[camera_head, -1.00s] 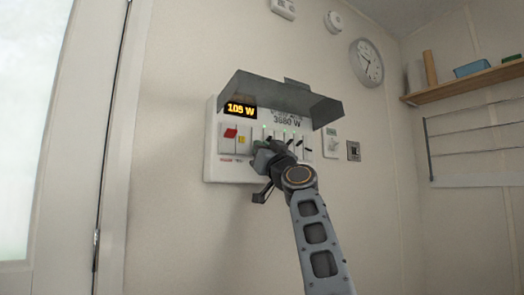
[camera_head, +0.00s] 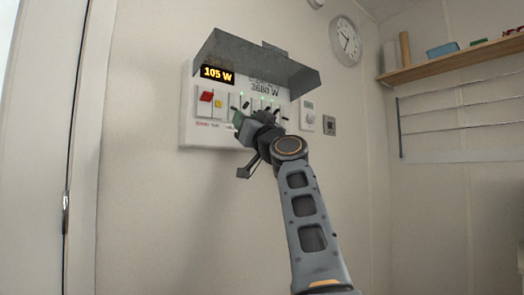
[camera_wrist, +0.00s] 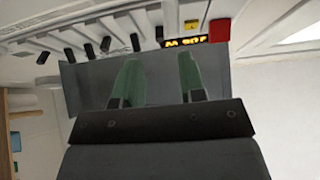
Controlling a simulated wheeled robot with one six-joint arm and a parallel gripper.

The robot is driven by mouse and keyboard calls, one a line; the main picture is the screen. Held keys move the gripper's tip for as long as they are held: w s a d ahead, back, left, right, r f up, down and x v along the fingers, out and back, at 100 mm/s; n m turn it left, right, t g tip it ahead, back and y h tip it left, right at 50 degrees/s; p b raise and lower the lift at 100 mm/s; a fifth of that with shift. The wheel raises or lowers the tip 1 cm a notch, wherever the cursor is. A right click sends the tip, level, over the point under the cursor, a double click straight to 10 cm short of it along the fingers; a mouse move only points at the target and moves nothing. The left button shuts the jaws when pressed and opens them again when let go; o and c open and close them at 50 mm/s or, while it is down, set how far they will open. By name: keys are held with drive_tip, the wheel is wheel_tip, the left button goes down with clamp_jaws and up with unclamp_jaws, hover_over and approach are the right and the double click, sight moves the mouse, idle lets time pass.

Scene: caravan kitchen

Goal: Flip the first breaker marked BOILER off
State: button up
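The white breaker panel (camera_head: 190,128) hangs on the wall under a raised grey cover (camera_head: 255,62). It has a red switch (camera_head: 206,96), a yellow button (camera_head: 218,103), and a row of breakers with black levers and small green lights. Its amber display (camera_head: 217,74) reads 105 W. The breaker labels are too small to read, so I cannot tell which is BOILER. My gripper (camera_head: 243,128) is in front of the lower middle of the panel and hides some breakers. In the wrist view my gripper (camera_wrist: 160,78) has its two green fingers apart with nothing between; black levers (camera_wrist: 105,43) show beyond.
The grey cover juts out above the breakers, close over my gripper. A thermostat-like unit (camera_head: 307,113) and a dark socket (camera_head: 329,125) are right of the panel. A wooden shelf (camera_head: 440,62) and a wire rack (camera_head: 430,97) are further right. The wall below the panel is bare.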

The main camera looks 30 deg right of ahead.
drive_tip(key=a+v, duration=0.1)
drive_tip(key=v, duration=0.7)
drive_tip(key=shift+s+d+f+b, duration=0.2)
drive_tip(key=shift+s+d+b, duration=0.05)
drive_tip(key=shift+d+b, duration=0.2)
